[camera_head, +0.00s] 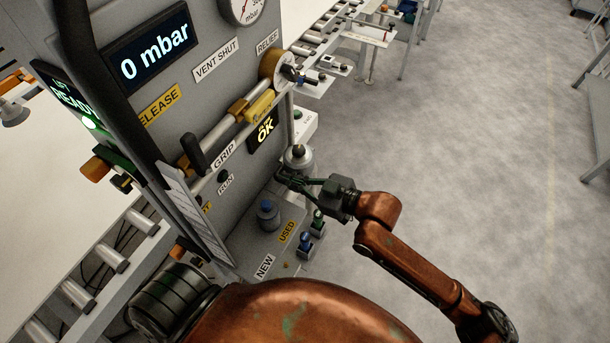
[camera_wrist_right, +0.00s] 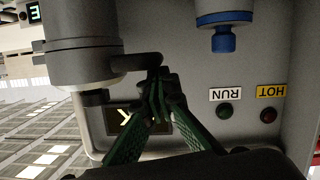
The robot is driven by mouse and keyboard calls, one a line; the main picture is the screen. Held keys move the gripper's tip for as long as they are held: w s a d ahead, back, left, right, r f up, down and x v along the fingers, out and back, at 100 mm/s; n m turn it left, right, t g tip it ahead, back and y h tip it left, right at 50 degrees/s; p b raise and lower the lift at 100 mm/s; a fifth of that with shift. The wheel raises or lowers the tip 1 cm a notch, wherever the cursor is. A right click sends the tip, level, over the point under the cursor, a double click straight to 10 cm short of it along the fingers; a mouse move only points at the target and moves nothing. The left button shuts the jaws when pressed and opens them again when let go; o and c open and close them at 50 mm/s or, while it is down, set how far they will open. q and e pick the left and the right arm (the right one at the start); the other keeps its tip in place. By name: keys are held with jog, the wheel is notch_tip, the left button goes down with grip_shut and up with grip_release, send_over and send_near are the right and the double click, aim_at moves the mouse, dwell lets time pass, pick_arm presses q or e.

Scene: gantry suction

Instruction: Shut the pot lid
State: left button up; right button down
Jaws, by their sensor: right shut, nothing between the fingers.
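The pot (camera_head: 299,160) is a small grey metal cylinder with a dark knob on top, beside the panel's right edge. In the right wrist view, which is upside down, the pot (camera_wrist_right: 80,45) is at the upper left, with a narrower part below it. A dark bar (camera_wrist_right: 135,62) reaches from it toward my fingertips. The lid's exact angle is hard to tell. My right gripper (camera_head: 283,179) is shut and empty, its green fingers close beside the pot. Its tips (camera_wrist_right: 158,82) overlap the bar's end; contact cannot be told. My left gripper is not in view.
The grey panel (camera_head: 215,100) stands directly left of the right gripper. A blue-topped post (camera_head: 268,214) and small blue and green knobs (camera_head: 306,240) stand on the ledge below. A roller conveyor (camera_head: 110,258) runs at lower left.

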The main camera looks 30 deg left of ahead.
jog(key=shift+f, duration=0.15)
dwell(0.4)
jog(key=shift+d, duration=0.15)
jog(key=v, duration=1.1)
jog(key=shift+d+r, duration=0.2)
jog(key=shift+d, duration=0.1)
jog(key=shift+d, duration=0.1)
